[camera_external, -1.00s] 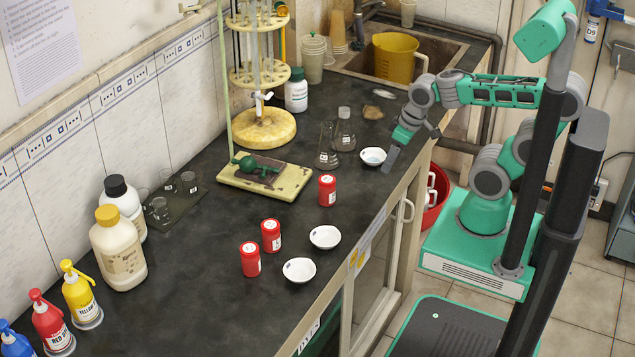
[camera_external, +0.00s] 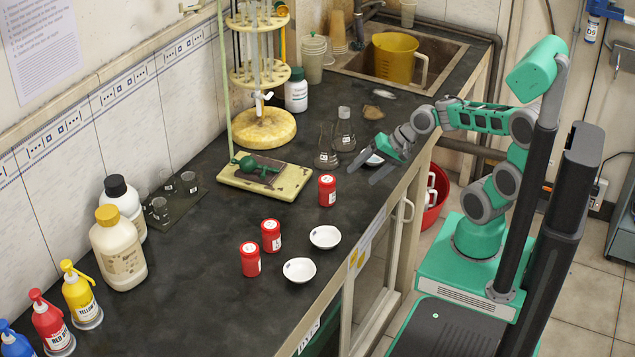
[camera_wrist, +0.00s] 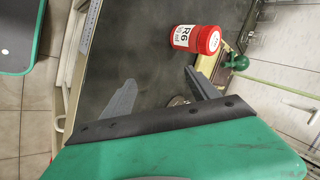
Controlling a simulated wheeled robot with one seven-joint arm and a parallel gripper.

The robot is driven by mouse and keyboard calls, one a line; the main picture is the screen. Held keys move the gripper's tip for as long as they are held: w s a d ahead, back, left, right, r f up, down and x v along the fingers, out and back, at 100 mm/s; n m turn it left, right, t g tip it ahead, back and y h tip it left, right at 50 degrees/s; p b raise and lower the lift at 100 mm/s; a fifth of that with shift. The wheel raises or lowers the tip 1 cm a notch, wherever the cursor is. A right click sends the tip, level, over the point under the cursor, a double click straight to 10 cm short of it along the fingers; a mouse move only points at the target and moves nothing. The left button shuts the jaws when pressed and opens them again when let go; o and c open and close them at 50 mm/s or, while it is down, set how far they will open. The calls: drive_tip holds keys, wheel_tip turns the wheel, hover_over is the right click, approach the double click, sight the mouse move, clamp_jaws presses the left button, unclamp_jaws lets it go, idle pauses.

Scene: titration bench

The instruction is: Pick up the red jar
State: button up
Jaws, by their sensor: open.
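Three red jars with white labels stand on the dark bench. One red jar (camera_external: 327,190) stands alone near the front edge, in front of the burette stand's base. Two more, a red jar (camera_external: 271,236) and another red jar (camera_external: 250,259), stand close together farther left. My gripper (camera_external: 361,172) is open and empty above the bench, to the right of the lone jar and apart from it. In the wrist view, a red jar (camera_wrist: 195,39) marked R6 lies ahead of the open fingers of my gripper (camera_wrist: 155,92), off to the right, with nothing between them.
A white dish (camera_external: 374,160) is partly hidden behind my gripper. Glass flasks (camera_external: 327,147) stand just beyond it. Two white dishes (camera_external: 325,237) (camera_external: 299,270) sit near the front edge. The stand's cream base (camera_external: 293,184) lies behind the lone jar.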

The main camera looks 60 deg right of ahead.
sight(327, 180)
drive_tip(key=f+m, duration=0.1)
drive_tip(key=w+f+m+t+b, duration=0.1)
drive_tip(key=m, duration=0.1)
drive_tip(key=f+m+y, duration=0.1)
drive_tip(key=shift+w+d+f+t+b, duration=0.2)
drive_tip(key=shift+w+d+t+b, duration=0.05)
drive_tip(key=shift+w+t+b, duration=0.15)
drive_tip(key=a+m+t+y+b, duration=0.1)
drive_tip(key=m, duration=0.1)
drive_tip(key=a+m+t+y+b, duration=0.1)
drive_tip(key=m, duration=0.1)
drive_tip(key=a+m, duration=0.1)
drive_tip(key=m, duration=0.2)
drive_tip(key=shift+w+a+t+y+b, duration=0.2)
drive_tip(key=shift+t+y+b, duration=0.2)
drive_tip(key=a+r+m+t, duration=0.1)
drive_tip(key=m, duration=0.1)
drive_tip(key=a+m+t+y+b, duration=0.1)
drive_tip(key=m, duration=0.2)
drive_tip(key=s+r+m+t+b, duration=0.1)
drive_tip(key=m, duration=0.2)
drive_tip(key=shift+a+r+t, duration=0.3)
drive_tip(key=shift+a, duration=0.1)
drive_tip(key=shift+w+a+r+m+y, duration=0.1)
drive_tip(key=shift+a+r+m+y, duration=0.15)
drive_tip(key=shift+m, duration=0.25)
drive_tip(key=b+x, duration=0.1)
drive_tip(key=x, duration=0.6)
drive_tip(key=shift+w+d, duration=0.15)
drive_tip(key=shift+w, duration=0.05)
